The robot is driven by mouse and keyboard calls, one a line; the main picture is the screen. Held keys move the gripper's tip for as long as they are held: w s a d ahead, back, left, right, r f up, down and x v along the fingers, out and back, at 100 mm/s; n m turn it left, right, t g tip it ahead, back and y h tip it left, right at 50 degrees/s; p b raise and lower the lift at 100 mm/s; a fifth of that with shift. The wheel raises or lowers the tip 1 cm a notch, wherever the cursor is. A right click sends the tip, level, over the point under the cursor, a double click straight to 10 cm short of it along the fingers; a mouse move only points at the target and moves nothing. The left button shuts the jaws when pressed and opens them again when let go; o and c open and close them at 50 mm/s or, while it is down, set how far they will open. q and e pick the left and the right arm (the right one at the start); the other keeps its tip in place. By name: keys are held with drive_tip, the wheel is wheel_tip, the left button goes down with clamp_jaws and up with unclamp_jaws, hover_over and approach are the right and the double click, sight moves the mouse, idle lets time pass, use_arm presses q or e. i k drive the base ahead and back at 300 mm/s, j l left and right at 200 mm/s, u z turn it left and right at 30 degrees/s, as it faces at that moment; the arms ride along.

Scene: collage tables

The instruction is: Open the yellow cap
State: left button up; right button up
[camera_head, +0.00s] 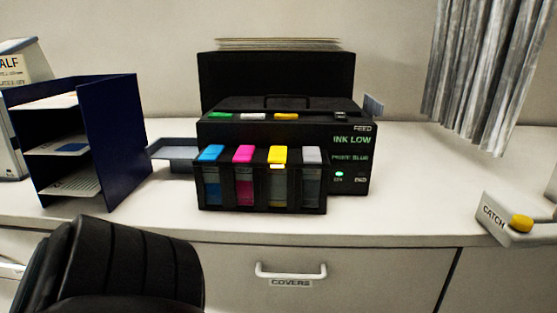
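The yellow cap (278,154) sits on top of the third ink tank from the left in the front of the black printer (352,181). It appears to lie flat and shut, with a small bright strip at its front edge. A blue cap (208,153) and a magenta cap (243,154) are to its left, and a grey cap (312,155) is to its right. The clear tank windows below show blue and magenta ink; the level under the yellow cap is hard to tell. Neither of my grippers is in view.
A dark blue paper rack (118,140) stands left of the printer. A grey box marked CATCH (494,217) with a yellow button is at the right. Grey sheets (485,70) hang above. A black ribbed chair-like back (125,262) is in front at lower left.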

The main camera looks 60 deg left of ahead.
sight(277, 154)
drive_tip(key=u, duration=1.95)
